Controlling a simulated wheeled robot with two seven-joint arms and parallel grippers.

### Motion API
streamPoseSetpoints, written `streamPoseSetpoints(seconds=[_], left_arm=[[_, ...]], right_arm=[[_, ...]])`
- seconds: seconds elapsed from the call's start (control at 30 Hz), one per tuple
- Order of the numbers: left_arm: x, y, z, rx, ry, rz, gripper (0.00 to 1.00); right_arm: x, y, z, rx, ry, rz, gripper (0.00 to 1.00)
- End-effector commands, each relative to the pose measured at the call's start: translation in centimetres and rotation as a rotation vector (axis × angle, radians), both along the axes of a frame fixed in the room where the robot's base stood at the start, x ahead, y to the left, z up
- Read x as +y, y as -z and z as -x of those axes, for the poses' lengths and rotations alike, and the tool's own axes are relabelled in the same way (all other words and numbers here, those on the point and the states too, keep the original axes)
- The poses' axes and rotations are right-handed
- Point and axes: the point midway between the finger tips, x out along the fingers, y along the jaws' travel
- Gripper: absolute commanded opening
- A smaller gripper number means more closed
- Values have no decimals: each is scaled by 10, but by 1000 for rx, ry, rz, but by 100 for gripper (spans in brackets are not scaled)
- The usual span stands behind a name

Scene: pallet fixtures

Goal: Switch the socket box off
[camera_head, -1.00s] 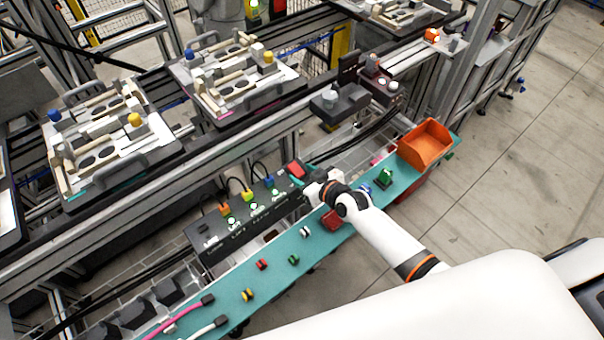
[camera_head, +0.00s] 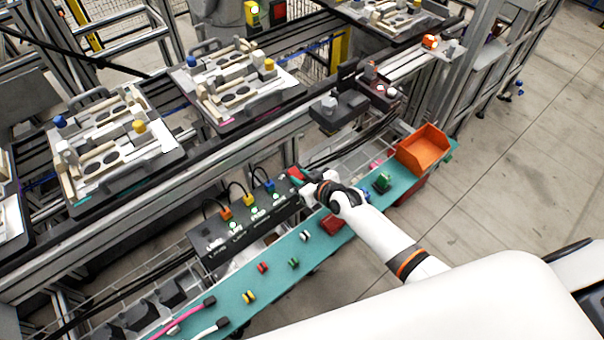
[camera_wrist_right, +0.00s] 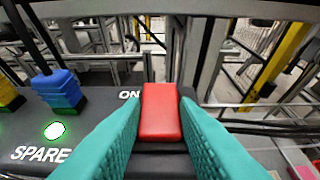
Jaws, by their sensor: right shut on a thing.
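The socket box (camera_head: 245,238) is a long dark box beside the teal shelf, with orange, yellow and blue plugs and several lit indicator lights on top. Its red switch (camera_head: 294,173) stands at the right end. In the right wrist view the red switch (camera_wrist_right: 161,112) sits between the teal fingertips, with "ON" printed at its left and a lit green-white lamp (camera_wrist_right: 54,131) above "SPARE". My right gripper (camera_head: 301,180) is shut on the red switch; it also fills the lower wrist view (camera_wrist_right: 162,125). My left gripper is not in view.
The teal shelf (camera_head: 275,282) carries small coloured parts, a pink and a white cable end, and an orange bin (camera_head: 424,148) at its right end. Behind the box runs a conveyor with pallet fixtures (camera_head: 110,140). A blue plug (camera_wrist_right: 56,88) stands left of the switch.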

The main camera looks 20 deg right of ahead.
Motion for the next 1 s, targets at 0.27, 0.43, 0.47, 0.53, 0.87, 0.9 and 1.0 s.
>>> streamPoseSetpoints(seconds=[0.27, 0.43, 0.47, 0.53, 0.87, 0.9, 1.0], left_arm=[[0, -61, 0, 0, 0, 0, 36], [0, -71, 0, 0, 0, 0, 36], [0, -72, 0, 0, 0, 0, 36], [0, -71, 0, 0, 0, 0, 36], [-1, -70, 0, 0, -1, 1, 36], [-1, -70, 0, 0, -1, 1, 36], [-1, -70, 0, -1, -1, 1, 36]], right_arm=[[2, -15, -5, 200, 0, 74, 4], [3, -12, -6, 288, 0, 105, 4], [3, -11, -6, 294, 0, 107, 4], [2, -9, -6, 303, 1, 111, 4], [2, -8, -6, 302, 1, 110, 39], [2, -8, -6, 302, 1, 110, 45], [2, -8, -6, 302, 1, 110, 49]])
